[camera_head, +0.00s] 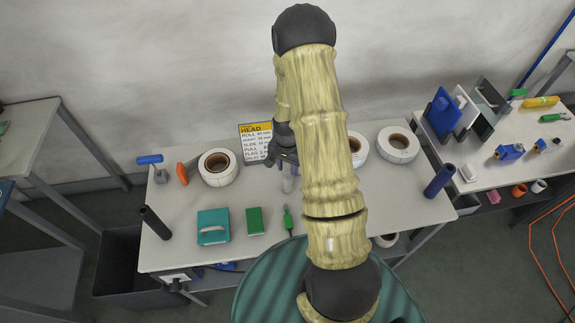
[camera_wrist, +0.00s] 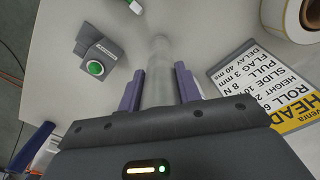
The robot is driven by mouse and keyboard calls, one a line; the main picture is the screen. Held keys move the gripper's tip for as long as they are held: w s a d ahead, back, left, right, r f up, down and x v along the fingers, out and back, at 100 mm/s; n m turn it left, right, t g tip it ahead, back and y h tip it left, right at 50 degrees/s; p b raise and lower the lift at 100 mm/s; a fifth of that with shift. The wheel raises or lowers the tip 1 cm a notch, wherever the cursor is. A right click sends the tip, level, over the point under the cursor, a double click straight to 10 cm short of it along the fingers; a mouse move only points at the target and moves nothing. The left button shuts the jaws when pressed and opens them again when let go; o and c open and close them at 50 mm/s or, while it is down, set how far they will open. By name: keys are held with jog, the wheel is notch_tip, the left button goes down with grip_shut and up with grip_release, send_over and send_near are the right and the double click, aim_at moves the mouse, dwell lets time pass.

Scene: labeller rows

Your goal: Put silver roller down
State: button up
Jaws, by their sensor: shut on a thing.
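My gripper (camera_head: 285,160) is over the back middle of the central table and is shut on the silver roller (camera_head: 288,181). In the wrist view the roller (camera_wrist: 159,62) stands out between the two purple fingers of my gripper (camera_wrist: 159,84), its far end pointing away from the palm over the pale table top. I cannot tell whether its far end touches the table (camera_head: 190,198). In the head view my arm hides part of the table to the right of the roller.
A card with a yellow heading (camera_head: 256,142) and a label roll (camera_head: 217,167) stand left of my gripper. A teal case (camera_head: 213,227), a green box (camera_head: 254,221) and a green-handled tool (camera_head: 288,218) lie in front. A green-button block (camera_wrist: 96,58) is beside the roller.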

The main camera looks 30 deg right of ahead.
jog(key=shift+f+b, duration=0.3)
jog(key=shift+f, duration=0.05)
jog(key=o, duration=1.2)
jog(key=shift+r, duration=0.1)
jog(key=shift+r+p, duration=0.45)
jog(key=shift+p, duration=0.05)
jog(key=shift+r+b, duration=0.2)
jog(key=shift+b, duration=0.2)
notch_tip(320, 180, up, 11)
jog(key=b, duration=0.2)
jog(key=shift+r+b, duration=0.15)
jog(key=shift+b, duration=0.2)
